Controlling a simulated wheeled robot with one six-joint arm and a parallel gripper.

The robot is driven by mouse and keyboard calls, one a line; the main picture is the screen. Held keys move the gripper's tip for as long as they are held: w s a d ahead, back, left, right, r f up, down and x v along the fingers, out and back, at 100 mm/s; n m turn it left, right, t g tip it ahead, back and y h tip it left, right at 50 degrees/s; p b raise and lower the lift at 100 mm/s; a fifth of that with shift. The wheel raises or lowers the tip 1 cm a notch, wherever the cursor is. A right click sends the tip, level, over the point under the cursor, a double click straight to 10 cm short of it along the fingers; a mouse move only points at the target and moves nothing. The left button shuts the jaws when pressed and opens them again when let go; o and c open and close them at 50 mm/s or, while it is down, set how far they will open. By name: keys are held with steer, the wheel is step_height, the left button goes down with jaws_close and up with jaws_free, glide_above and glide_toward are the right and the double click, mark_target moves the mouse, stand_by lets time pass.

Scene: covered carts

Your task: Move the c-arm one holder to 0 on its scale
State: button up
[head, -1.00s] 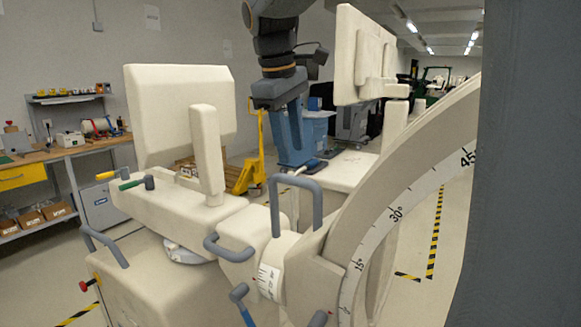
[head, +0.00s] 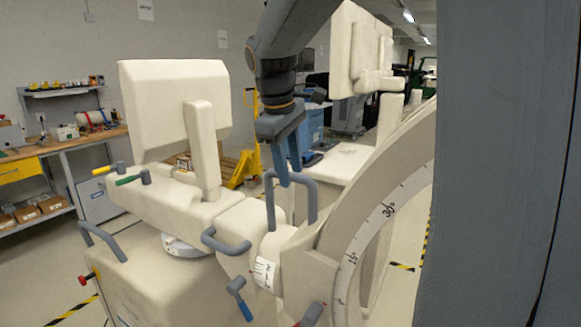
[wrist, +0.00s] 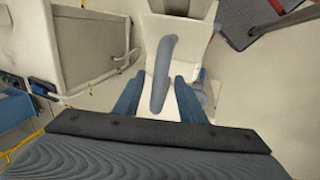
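The c-arm one holder (head: 305,262) is a cream block around the large curved arc (head: 372,228), with a grey U-shaped handle (head: 311,200) on top. The arc's degree scale (head: 388,212) shows 15° and 30°; its zero end is low and too small to read surely. A second small scale (head: 264,273) sits on the neck to the left. My gripper (head: 288,172) is open at the top of the handle. In the wrist view the handle (wrist: 163,72) lies between the spread blue fingers of my gripper (wrist: 157,82), with gaps on both sides.
A monitor (head: 175,110) stands on the cart at left. Another grey handle (head: 226,244) and a blue-ended lever (head: 238,292) are close by. A second covered cart (head: 345,165) stands behind. A dark grey surface (head: 505,160) fills the right side.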

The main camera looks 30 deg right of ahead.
steer(key=shift+c, duration=0.3)
jaws_close()
steer(key=shift+w+d+r+p, duration=0.3)
steer(key=shift+w+d+p, duration=0.25)
steer(key=shift+d, duration=0.1)
steer(key=shift+w+d+f, duration=0.1)
steer(key=shift+w+d, duration=0.1)
steer(key=shift+d, duration=0.35)
steer(key=shift+c, duration=0.6)
jaws_free()
steer(key=shift+d, duration=0.1)
steer(key=shift+o, duration=0.9)
steer(key=shift+a, duration=0.2)
steer(key=shift+s+a+f, duration=0.1)
steer(key=shift+a, duration=0.05)
